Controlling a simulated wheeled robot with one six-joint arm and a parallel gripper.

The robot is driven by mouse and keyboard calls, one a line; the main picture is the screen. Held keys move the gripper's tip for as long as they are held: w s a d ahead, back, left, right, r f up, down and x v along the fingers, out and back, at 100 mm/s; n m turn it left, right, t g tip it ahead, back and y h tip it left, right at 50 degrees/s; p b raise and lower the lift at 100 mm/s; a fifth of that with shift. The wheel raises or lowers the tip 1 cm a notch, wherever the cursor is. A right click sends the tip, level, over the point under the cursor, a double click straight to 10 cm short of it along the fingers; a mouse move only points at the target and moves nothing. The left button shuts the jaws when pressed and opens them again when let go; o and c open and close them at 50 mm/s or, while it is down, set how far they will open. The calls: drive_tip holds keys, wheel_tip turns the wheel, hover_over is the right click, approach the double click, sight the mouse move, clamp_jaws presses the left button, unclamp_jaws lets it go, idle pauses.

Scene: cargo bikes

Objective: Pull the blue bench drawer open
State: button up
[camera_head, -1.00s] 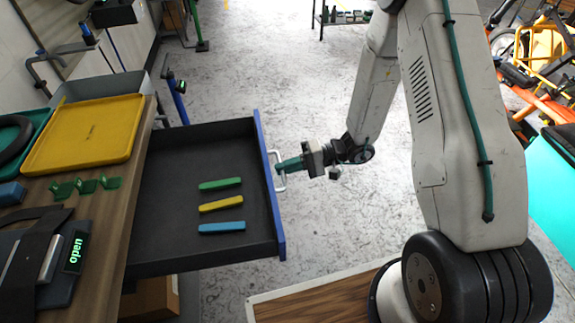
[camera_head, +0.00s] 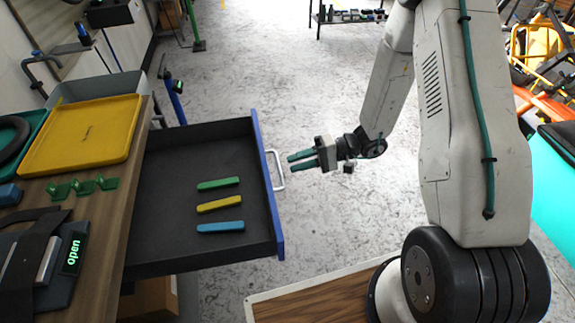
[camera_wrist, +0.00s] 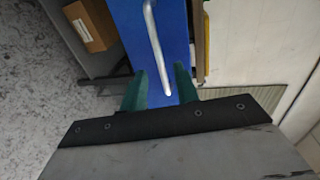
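The blue bench drawer (camera_head: 266,185) stands pulled far out from the bench, its dark inside showing. A green, a yellow and a blue bar (camera_head: 220,227) lie in it. Its pale bar handle (camera_head: 276,170) is on the blue front. My gripper (camera_head: 301,160) is open and empty, to the right of the handle and apart from it in the head view. In the wrist view the green fingers of my gripper (camera_wrist: 160,88) are spread, with the handle (camera_wrist: 156,45) and blue front (camera_wrist: 125,22) beyond them.
A cardboard box (camera_head: 150,298) is below the drawer.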

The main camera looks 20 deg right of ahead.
drive_tip(key=shift+v, duration=1.75)
drive_tip(key=s+d+r+h, duration=0.2)
drive_tip(key=s+r+h, duration=0.5)
drive_tip(key=s+r, duration=0.4)
drive_tip(key=s+d+r+h, duration=0.2)
drive_tip(key=s+r+h, duration=0.6)
drive_tip(key=r, duration=1)
drive_tip(key=s, duration=0.4)
drive_tip(key=shift+s+d+n+h, duration=0.25)
drive_tip(key=shift+d+n+h, duration=0.05)
drive_tip(key=shift+d+n, duration=0.1)
drive_tip(key=shift+a, duration=0.15)
